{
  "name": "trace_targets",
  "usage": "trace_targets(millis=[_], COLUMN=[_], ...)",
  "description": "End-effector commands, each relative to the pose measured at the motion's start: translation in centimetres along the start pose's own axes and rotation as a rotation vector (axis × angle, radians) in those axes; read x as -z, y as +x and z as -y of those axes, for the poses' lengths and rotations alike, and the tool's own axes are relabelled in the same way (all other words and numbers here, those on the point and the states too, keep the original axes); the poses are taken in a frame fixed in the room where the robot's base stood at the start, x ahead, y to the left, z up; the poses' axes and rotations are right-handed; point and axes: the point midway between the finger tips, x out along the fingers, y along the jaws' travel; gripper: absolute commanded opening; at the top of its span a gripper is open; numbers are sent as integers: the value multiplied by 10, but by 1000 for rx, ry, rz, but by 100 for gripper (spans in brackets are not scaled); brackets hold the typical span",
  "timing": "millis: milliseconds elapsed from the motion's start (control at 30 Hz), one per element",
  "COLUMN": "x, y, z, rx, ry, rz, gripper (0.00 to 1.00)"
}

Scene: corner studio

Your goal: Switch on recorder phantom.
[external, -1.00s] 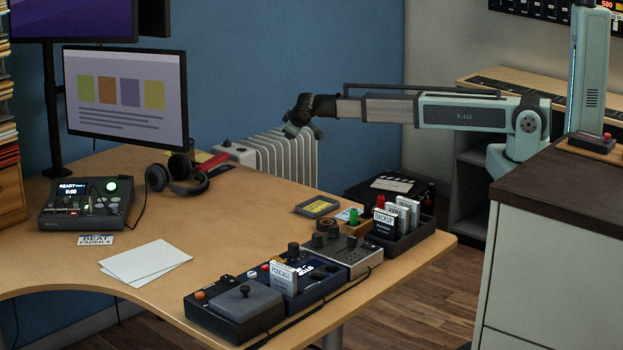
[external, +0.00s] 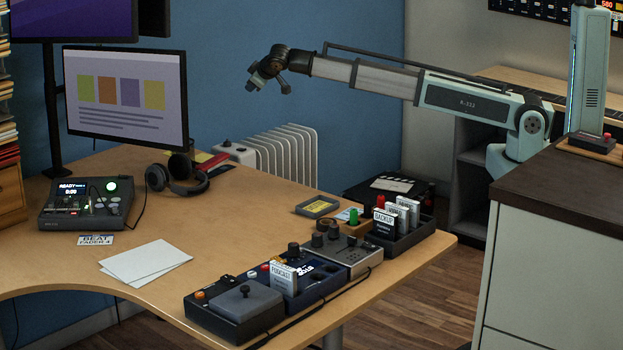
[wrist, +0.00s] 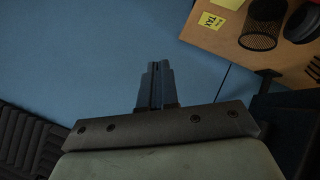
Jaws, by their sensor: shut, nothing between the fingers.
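A dark console (external: 84,203) with a lit screen reading READY and a bright green button stands at the left of the desk in the external view; it may be the recorder. Its small controls are too small to tell apart, and no phantom label is readable. My gripper (external: 256,82) is high in the air before the blue wall, above the radiator and to the right of the monitor, well away from the console. In the wrist view its fingers (wrist: 156,84) are shut together and empty. The console does not show in the wrist view.
The monitor (external: 127,93) and headphones (external: 178,174) stand behind the console. White papers (external: 146,262) lie in front. Pedal-like boxes (external: 237,309) and a card tray (external: 402,240) line the right edge. The middle of the desk is clear. The radiator (external: 287,155) is behind.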

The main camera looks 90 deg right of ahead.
Motion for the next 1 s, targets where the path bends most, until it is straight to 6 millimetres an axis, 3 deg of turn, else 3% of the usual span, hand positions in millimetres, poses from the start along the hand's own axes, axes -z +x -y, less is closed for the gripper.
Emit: trace_targets(millis=[33, 100, 467, 767, 1000], x=[3, 5, 2, -18, -46], y=[-12, -26, -115, -204, -284], z=[24, 52, 194, 300, 377], rx=[33, 75, 298, 484, 634], ry=[-20, -49, -212, -370, -510], rz=[1, 8, 35, 53, 62], gripper=[0, 0, 0, 0, 0])
